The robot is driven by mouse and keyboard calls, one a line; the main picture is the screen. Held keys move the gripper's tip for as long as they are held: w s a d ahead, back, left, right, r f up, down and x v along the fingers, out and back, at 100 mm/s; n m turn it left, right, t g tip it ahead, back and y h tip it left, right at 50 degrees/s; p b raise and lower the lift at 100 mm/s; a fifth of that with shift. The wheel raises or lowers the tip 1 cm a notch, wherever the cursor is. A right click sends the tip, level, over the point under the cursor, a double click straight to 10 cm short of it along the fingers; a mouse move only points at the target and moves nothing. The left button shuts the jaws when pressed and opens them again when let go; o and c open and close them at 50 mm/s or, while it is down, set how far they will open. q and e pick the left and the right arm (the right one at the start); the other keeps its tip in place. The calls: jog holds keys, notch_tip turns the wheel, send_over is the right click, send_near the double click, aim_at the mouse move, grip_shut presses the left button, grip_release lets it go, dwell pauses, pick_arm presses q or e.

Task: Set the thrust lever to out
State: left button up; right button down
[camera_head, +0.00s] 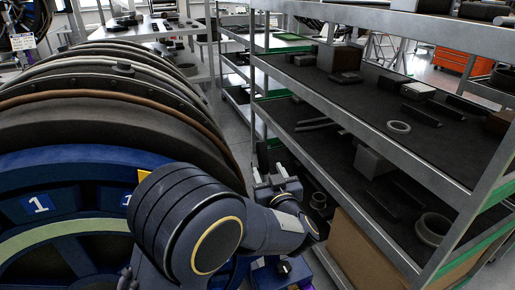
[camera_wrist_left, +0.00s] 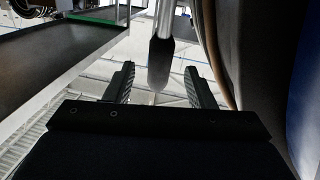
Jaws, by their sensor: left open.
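The thrust lever (camera_wrist_left: 159,62) shows in the left wrist view as a pale metal rod with a dark rounded grip. It comes down from the top edge and its grip end lies in line with the gap between my fingers. My left gripper (camera_wrist_left: 160,86) is open, with one ridged finger on each side of the grip and visible space on both sides. I cannot tell how deep the grip sits between them. In the head view my left gripper (camera_head: 276,184) is partly hidden by my arm, between the engine and the shelf rack. I cannot make out the lever there.
A large turbofan engine (camera_head: 110,110) with a blue ring marked 1 fills the left. A metal shelf rack (camera_head: 395,165) with loose parts stands close on the right. A narrow strip of floor (camera_head: 238,118) lies between them. An orange cabinet (camera_head: 455,61) stands far back.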

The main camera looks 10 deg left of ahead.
aim_at(264, 162)
pick_arm(q)
jog(key=p+x, duration=0.1)
jog(key=x, duration=0.6)
jog(key=shift+w+a+r+p, duration=0.1)
jog(key=shift+w+a+p, duration=0.15)
jog(key=shift+p, duration=0.15)
jog(key=shift+c, duration=0.4)
jog(key=shift+d, duration=0.1)
grip_shut()
